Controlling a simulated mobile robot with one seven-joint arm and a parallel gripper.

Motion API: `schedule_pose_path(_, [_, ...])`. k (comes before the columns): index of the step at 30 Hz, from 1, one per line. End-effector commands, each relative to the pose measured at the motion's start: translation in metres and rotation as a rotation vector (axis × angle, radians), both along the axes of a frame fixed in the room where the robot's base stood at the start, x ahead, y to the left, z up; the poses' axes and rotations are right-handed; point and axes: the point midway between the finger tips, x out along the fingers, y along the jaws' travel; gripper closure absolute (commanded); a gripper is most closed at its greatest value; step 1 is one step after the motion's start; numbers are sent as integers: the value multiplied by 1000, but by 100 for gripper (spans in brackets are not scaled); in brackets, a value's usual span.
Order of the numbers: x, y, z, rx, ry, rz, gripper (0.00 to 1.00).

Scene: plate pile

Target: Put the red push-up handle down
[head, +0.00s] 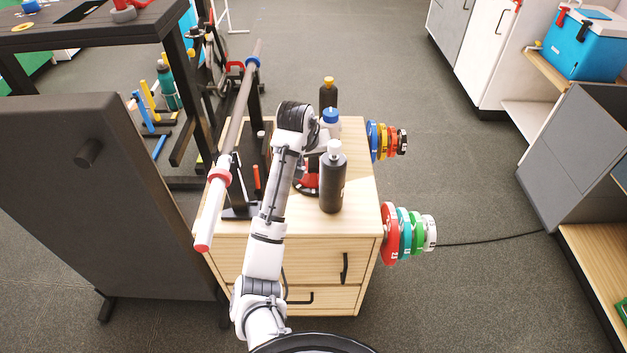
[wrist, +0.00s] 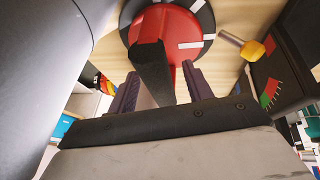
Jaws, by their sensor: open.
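The red push-up handle (wrist: 172,22) has a round red base with a black rim with white marks, and a black grip bar. In the wrist view it rests on the wooden cabinet top. Its black bar stands between the two purple fingers of my gripper (wrist: 160,85). My gripper is open around the bar; I cannot tell whether either finger touches it. In the head view a piece of the handle's red and black base (head: 309,182) shows right of my arm. My arm hides the rest of it and the fingers.
A dark bottle with a white cap (head: 333,180) stands close to the right of the handle. A blue-capped bottle (head: 331,122) and a yellow-capped one (head: 328,94) stand behind. A barbell (head: 236,115) lies along the left. Colored weight plates (head: 391,234) hang on the cabinet's right side.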

Motion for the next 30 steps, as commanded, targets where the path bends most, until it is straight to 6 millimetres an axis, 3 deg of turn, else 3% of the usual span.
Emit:
schedule_pose_path(2, [0, 0, 1, 0, 0, 0, 50])
schedule_pose_path(14, [0, 0, 1, 0, 0, 0, 100])
schedule_pose_path(30, [0, 0, 0, 0, 0, -1, 100])
